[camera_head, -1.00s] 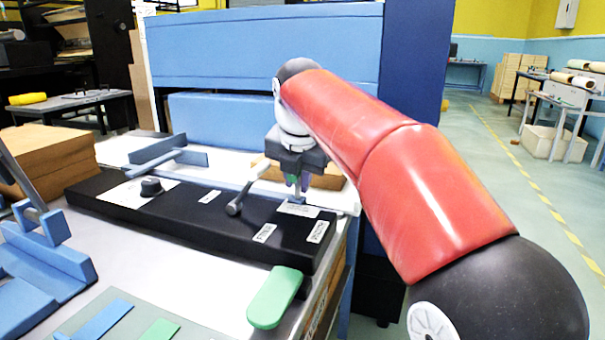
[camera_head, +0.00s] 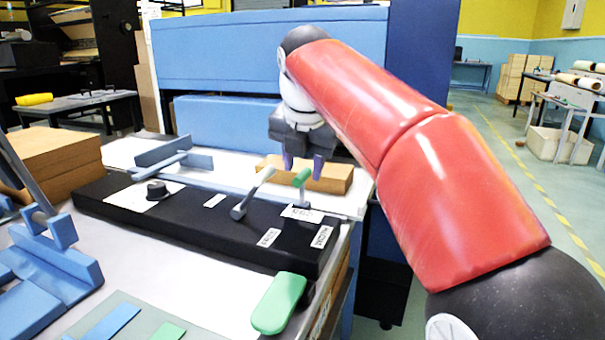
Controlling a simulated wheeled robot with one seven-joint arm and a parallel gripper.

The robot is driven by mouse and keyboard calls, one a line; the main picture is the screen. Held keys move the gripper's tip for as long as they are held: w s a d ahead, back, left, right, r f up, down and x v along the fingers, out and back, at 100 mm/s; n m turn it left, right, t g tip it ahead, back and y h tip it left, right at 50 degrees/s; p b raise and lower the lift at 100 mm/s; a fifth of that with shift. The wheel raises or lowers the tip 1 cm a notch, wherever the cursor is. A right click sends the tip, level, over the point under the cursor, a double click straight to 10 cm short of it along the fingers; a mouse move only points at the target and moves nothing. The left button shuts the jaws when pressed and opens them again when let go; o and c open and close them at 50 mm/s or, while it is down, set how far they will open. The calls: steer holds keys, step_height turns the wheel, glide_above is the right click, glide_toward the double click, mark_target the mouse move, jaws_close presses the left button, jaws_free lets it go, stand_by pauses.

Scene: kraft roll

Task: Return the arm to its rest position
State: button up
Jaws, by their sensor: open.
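My arm (camera_head: 400,120), with red links and dark joints, reaches from the lower right over the work table. My gripper (camera_head: 303,168) hangs at its end, fingers pointing down, open and empty. It is above the right end of the black control panel (camera_head: 170,218). A small lever with a green knob (camera_head: 302,178) stands on the panel close by the fingertips, in front of or between them; I cannot tell whether they touch. A second lever with a pale handle (camera_head: 252,193) leans on the panel to its left.
A cardboard-coloured block (camera_head: 325,176) lies behind the gripper. A green paddle (camera_head: 279,303) juts out at the table's front right. A blue machine body (camera_head: 270,50) stands behind. Blue brackets (camera_head: 50,265) are at left.

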steer(key=shift+v, duration=1.1)
steer(key=shift+s+d, duration=0.1)
steer(key=shift+d, duration=0.05)
steer(key=s+d+f+m, duration=0.8)
steer(key=s+f+m, duration=0.3)
steer(key=m, duration=0.4)
steer(key=s+d+f+m, duration=0.8)
steer(key=s+f+m, duration=0.4)
steer(key=m, duration=0.4)
steer(key=shift+s+d+m+t, duration=0.2)
steer(key=shift+s+m+t, duration=0.1)
steer(key=shift+s, duration=0.4)
